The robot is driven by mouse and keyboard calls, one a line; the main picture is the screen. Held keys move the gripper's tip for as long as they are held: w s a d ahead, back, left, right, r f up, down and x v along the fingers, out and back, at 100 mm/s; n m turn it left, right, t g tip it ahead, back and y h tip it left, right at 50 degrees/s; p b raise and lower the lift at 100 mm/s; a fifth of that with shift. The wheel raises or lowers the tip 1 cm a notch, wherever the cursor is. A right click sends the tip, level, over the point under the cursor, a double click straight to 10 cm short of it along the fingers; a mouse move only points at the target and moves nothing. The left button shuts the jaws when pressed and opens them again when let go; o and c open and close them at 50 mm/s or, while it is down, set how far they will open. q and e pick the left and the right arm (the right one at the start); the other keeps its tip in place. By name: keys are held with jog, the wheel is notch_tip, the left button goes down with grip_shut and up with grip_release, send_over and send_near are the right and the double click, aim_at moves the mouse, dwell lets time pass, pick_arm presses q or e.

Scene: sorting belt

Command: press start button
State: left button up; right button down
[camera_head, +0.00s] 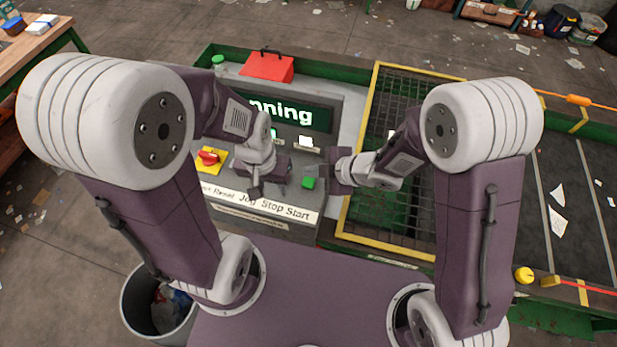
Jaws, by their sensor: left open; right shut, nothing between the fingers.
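The green start button (308,183) sits on the grey control panel above the word "Start" on the label strip (262,206). My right gripper (324,180) is shut and empty, with its tip right beside the button on its right side. I cannot tell whether it touches the button. My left gripper (268,184) is open and empty above the panel, left of the button, and hides the controls under it. The panel's display (300,115) shows lit letters ending in "nning"; my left arm covers its left part.
A red knob on a yellow plate (208,158) is at the panel's left. A red box (267,66) stands behind the display. A yellow-edged mesh guard (400,72) is right of the panel, with a dark belt (570,190) beyond. A bin (140,310) stands at lower left.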

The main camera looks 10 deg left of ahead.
aim_at(312, 183)
notch_tip(312, 183, up, 3)
jog(key=shift+r+p, duration=0.2)
jog(key=shift+p, duration=1)
jog(key=shift+f, duration=0.1)
